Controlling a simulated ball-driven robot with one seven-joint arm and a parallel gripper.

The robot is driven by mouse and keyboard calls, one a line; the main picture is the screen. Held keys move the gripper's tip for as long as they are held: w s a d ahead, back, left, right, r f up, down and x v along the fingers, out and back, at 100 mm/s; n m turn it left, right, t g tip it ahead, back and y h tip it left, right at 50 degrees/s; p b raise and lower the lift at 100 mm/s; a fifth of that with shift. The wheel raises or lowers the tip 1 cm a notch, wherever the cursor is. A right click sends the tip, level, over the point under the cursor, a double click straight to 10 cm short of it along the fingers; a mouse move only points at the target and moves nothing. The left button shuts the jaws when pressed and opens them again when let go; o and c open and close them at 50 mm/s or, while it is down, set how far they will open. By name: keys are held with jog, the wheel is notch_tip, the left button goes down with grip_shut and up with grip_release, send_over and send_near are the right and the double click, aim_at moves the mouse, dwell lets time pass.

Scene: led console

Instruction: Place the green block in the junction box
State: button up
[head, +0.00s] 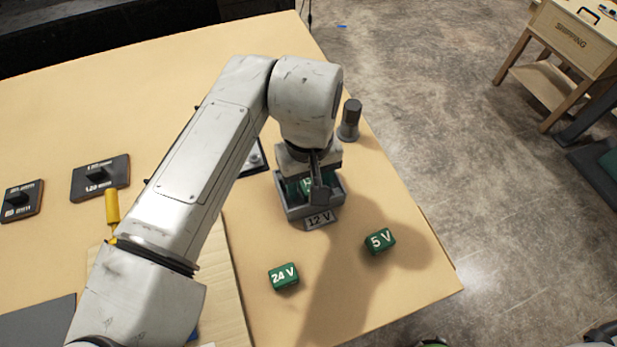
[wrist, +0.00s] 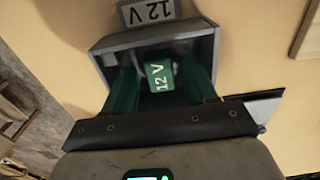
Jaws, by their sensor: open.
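The junction box (head: 283,205) is a grey open-topped box on the table with a "12 V" plate at its front. It fills the upper middle of the wrist view (wrist: 105,66). A green block marked "12 V" (wrist: 160,76) is inside the box, slightly tilted in that view; a bit of it shows in the head view (head: 306,186). My gripper (wrist: 163,68) is open, pointing down into the box, with a green finger on each side of the block. Whether the block touches the floor or a finger cannot be told. In the head view my gripper (head: 310,182) partly hides the box.
Green blocks marked "24 V" (head: 283,276) and "5 V" (head: 380,241) lie on the table in front of the box. A grey cylindrical post (head: 349,120) stands behind it. Two dark switch panels (head: 100,178) and (head: 21,200) are at left. The table's right edge is near.

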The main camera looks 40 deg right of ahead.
jog(key=shift+r, duration=0.15)
notch_tip(320, 180, up, 12)
dwell(0.5)
